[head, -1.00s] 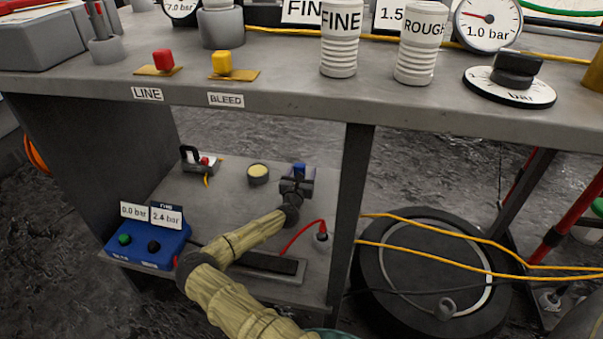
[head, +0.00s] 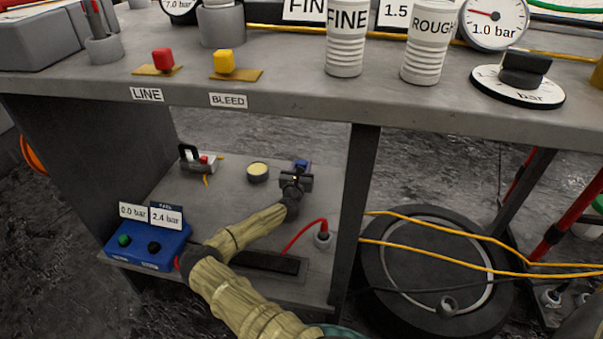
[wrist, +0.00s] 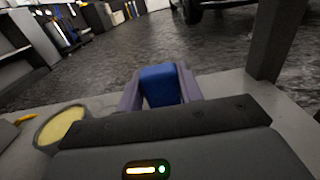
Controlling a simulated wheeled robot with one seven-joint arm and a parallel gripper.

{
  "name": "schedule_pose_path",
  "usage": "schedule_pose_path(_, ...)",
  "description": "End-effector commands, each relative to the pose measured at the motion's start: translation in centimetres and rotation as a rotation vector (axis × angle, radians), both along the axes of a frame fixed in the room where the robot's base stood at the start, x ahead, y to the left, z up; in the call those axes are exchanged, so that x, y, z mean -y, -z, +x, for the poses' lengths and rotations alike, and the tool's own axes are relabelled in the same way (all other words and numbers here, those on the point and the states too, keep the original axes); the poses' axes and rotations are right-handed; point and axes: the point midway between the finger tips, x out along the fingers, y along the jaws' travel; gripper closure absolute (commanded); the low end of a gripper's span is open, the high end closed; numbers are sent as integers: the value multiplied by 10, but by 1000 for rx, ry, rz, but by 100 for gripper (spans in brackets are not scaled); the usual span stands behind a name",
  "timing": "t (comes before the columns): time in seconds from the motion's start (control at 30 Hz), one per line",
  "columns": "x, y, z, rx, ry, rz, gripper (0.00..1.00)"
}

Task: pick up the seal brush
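My gripper (head: 299,170) is low over the shelf under the bench, at the end of my arm. In the wrist view, its two grey-purple fingers (wrist: 163,88) stand on either side of a blue block-like thing, which looks like the seal brush (wrist: 161,86). The blue also shows in the head view just past the gripper (head: 302,162). The fingers lie close along its sides with no clear gap, but I cannot tell whether they grip it. Its lower part is hidden by the gripper body.
A round tin with pale yellow contents (head: 258,172) stands left of the gripper. A small black-handled device (head: 198,160) is farther left. A blue box (head: 150,248) sits at the shelf's front left. The bench top (head: 290,92) overhangs, and a bench leg (head: 355,200) rises close to the right.

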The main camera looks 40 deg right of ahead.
Motion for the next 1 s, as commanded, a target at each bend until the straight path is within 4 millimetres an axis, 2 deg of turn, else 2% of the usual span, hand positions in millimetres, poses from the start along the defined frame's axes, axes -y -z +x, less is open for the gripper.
schedule_pose_path(0.23,-2,-1,1,1,-2,-1,87)
schedule_pose_path(0.37,-1,-9,1,1,-1,-1,87)
schedule_pose_path(0.47,0,-23,0,1,0,-1,87)
schedule_pose_path(0.8,1,-87,-1,1,2,0,87)
schedule_pose_path(1.0,1,-101,-1,-1,2,1,87)
